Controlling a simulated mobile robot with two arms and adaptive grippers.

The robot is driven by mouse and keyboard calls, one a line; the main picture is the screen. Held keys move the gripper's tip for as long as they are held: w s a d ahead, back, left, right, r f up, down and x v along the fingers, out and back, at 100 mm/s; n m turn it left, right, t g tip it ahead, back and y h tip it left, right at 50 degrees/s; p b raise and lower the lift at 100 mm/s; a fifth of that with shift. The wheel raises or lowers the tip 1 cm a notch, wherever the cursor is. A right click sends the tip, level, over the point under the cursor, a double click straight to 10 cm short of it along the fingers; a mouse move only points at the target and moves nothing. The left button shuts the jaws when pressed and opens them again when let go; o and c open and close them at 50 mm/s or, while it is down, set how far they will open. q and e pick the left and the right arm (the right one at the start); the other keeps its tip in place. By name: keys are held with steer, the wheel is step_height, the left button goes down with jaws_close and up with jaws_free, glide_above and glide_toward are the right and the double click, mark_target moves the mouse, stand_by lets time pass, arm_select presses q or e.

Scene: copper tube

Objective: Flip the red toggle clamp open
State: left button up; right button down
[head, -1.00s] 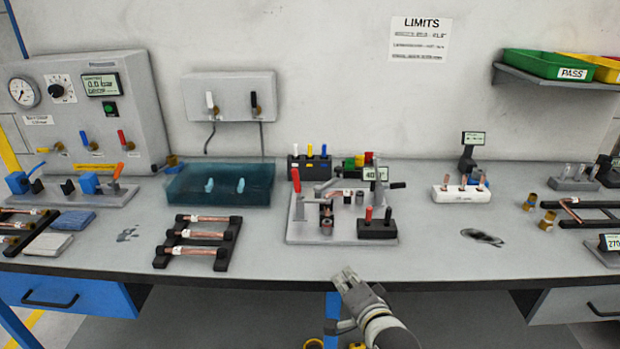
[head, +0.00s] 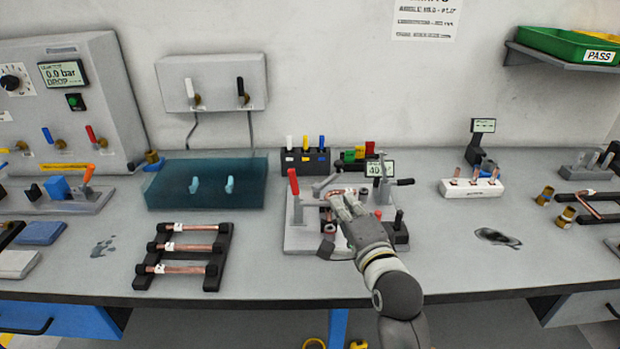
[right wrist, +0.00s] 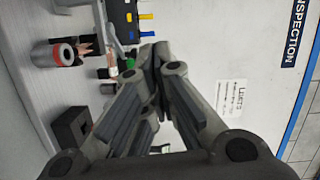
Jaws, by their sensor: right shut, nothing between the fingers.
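The red toggle clamp (head: 294,183) stands on a light grey fixture plate (head: 300,240) in the middle of the bench, its red handle upright. My right gripper (head: 340,203) is shut and empty. It hangs over the middle of the fixture, to the right of the red handle and apart from it in the head view. It hides part of the fixture and the black block beside it. In the right wrist view the closed fingers (right wrist: 156,60) show. A red-banded silver round part (right wrist: 66,54) lies to their left there; I cannot tell which part it is. My left gripper is out of view.
A rack with copper tubes (head: 186,247) and a teal tank (head: 207,184) stand left of the fixture. A small display (head: 380,169) and a black block (head: 396,234) are close to the gripper. A white tube holder (head: 471,188) stands right. Bare bench lies between.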

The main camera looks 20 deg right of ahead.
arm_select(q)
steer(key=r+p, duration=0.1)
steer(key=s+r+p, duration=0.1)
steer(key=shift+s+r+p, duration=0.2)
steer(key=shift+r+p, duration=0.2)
arm_select(e)
steer(key=w+a+f, duration=0.1)
steer(key=w+a, duration=0.2)
steer(key=w, duration=0.8)
steer(key=shift+a, duration=0.25)
steer(key=shift+w, duration=0.1)
